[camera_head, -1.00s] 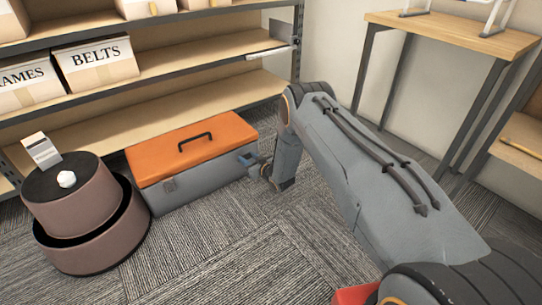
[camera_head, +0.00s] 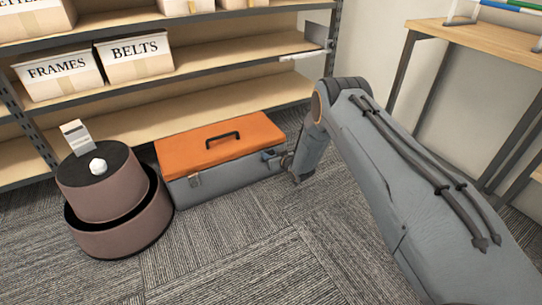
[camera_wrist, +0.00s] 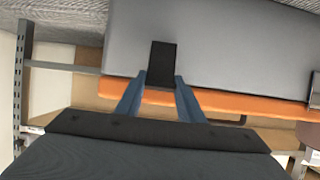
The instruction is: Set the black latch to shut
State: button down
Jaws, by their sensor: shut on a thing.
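A grey toolbox (camera_head: 230,184) with an orange lid (camera_head: 215,143) stands on the carpet, its lid down. The black latch (camera_wrist: 162,58) is on the toolbox's end wall, seen upside down in the wrist view, with one end near the seam under the orange lid. My gripper (camera_wrist: 163,81) has its blue fingers on either side of the latch's lid-side end, shut on it. In the head view my gripper (camera_head: 273,158) is at the toolbox's right end, and the latch itself cannot be made out there.
A silver clasp (camera_head: 195,180) is on the toolbox's front. A brown round stepped object (camera_head: 105,205) stands close to its left. Shelving (camera_head: 190,92) with labelled boxes (camera_head: 137,57) is behind. A wooden table (camera_head: 480,45) stands at right. The carpet in front is clear.

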jog(key=shift+w+a+r, duration=0.2)
jog(key=shift+w+r, duration=0.05)
jog(key=shift+r, duration=0.2)
jog(key=c, duration=1.3)
grip_release()
jog(key=shift+o, duration=0.5)
jog(key=shift+s, duration=0.1)
jog(key=shift+d+f, duration=0.15)
jog(key=shift+f, duration=0.05)
jog(key=shift+s, duration=0.15)
jog(key=p+v, duration=0.3)
jog(key=v, duration=0.4)
jog(key=shift+s+d+r+p, duration=0.15)
jog(key=shift+s+p, duration=0.1)
jog(key=shift+p, duration=0.05)
jog(key=shift+c, duration=0.3)
